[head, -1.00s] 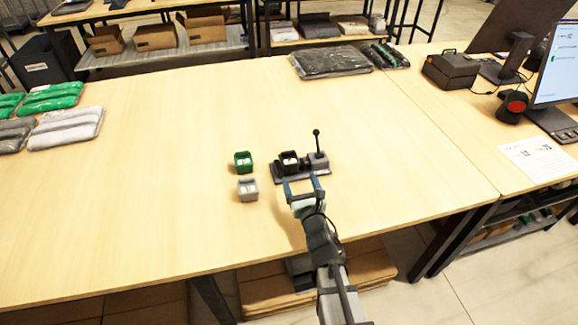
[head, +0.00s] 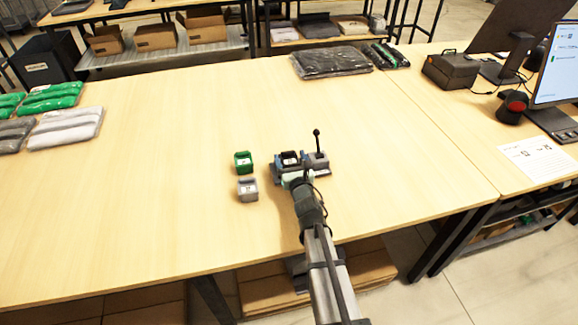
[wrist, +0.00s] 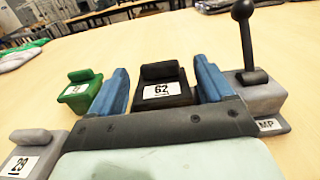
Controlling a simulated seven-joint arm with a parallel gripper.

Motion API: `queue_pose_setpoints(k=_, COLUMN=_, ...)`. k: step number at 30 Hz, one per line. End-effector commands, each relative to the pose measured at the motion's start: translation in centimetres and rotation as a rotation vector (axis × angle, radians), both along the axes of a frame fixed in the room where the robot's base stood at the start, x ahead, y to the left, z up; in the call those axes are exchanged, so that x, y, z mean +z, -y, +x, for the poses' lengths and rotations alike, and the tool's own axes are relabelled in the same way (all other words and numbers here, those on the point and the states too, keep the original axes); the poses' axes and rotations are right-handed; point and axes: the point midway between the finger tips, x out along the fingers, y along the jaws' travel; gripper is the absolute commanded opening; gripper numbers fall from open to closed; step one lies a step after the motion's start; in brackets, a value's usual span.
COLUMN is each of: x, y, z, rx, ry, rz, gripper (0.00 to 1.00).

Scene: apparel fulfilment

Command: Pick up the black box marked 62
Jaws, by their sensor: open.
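The black box marked 62 (wrist: 163,88) sits in the middle of the wrist view, its white label facing me. It also shows in the head view (head: 290,158), on a dark base beside a grey block with an upright lever. My gripper (wrist: 160,85) is open, with one blue finger on each side of the black box. I cannot tell whether the fingers touch it. In the head view my gripper (head: 291,165) is at the base and partly hidden by my own arm.
A green box (head: 243,161) and a grey box marked 29 (wrist: 22,155) stand just left. The lever (wrist: 245,40) rises from the grey block (wrist: 258,92) close on the right. Bagged garments (head: 66,127) lie far left. Much of the table (head: 160,190) is clear.

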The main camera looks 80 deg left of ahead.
Motion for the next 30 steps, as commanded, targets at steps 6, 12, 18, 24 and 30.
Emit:
queue_pose_setpoints(k=6, x=0.1, y=-3.1, z=-0.1, rx=0.0, ry=0.0, rz=0.0, gripper=0.81)
queue_pose_setpoints(k=12, x=0.1, y=-3.3, z=-0.1, rx=0.0, ry=0.0, rz=-0.001, gripper=0.81)
queue_pose_setpoints(k=18, x=0.1, y=-3.3, z=-0.1, rx=0.0, ry=0.0, rz=0.0, gripper=0.69)
queue_pose_setpoints(k=24, x=0.1, y=-3.3, z=-0.1, rx=0.0, ry=0.0, rz=0.0, gripper=0.5)
queue_pose_setpoints(k=30, x=0.1, y=-3.3, z=-0.1, rx=0.0, ry=0.0, rz=-0.001, gripper=0.31)
